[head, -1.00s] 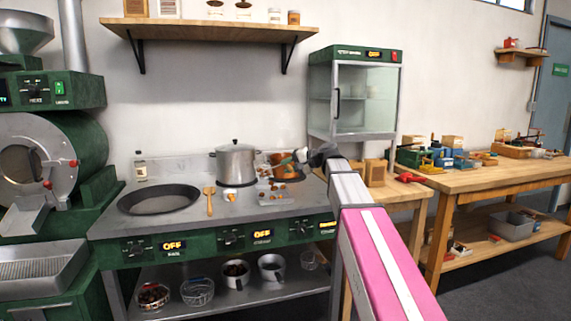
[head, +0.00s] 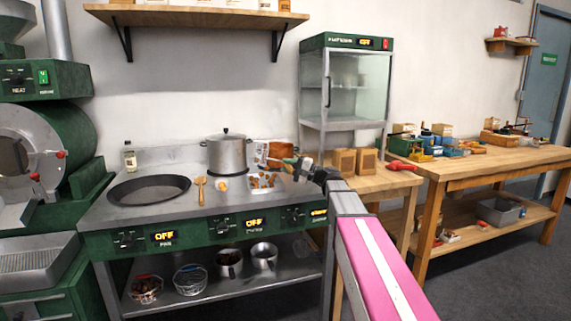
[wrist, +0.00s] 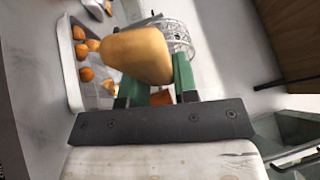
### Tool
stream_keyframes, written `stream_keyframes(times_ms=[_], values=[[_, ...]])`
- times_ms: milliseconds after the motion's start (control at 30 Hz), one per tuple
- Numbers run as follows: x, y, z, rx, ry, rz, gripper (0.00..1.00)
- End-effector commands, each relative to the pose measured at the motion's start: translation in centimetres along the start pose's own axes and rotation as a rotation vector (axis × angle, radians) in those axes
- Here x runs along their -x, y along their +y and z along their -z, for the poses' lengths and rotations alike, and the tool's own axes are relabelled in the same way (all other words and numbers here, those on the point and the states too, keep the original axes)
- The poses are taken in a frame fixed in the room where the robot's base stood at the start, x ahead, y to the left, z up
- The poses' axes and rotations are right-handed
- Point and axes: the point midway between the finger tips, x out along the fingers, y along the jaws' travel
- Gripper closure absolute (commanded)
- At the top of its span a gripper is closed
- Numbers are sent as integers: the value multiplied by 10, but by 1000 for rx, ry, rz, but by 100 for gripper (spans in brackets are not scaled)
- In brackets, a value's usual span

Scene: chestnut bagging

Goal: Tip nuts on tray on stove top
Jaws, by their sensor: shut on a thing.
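A pale shallow tray (head: 277,190) lies on the stove top (head: 150,215) at its right side. Several orange-brown nuts (head: 264,181) lie on it; tray (wrist: 68,65) and nuts (wrist: 86,74) also show at the left of the wrist view. My gripper (head: 294,163) is above the tray's far right side. In the wrist view its green fingers (wrist: 150,88) are shut on a tan, rounded part, which looks like the wooden handle (wrist: 138,55) of a copper-brown vessel (head: 281,149). The vessel is tilted beside the pot; its contents are hidden.
A lidded steel pot (head: 228,155) stands behind the tray. A black pan (head: 148,190), a wooden spatula (head: 200,187) and a small cup with an orange item (head: 222,184) are to the left.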

Motion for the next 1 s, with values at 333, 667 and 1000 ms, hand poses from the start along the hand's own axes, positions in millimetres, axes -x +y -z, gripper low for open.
stream_keyframes(times_ms=[333, 667, 1000], values=[[8, 19, 4, -81, 0, 193, 100], [12, 27, 5, -120, 0, 292, 100], [12, 27, 5, -123, 0, 298, 100]])
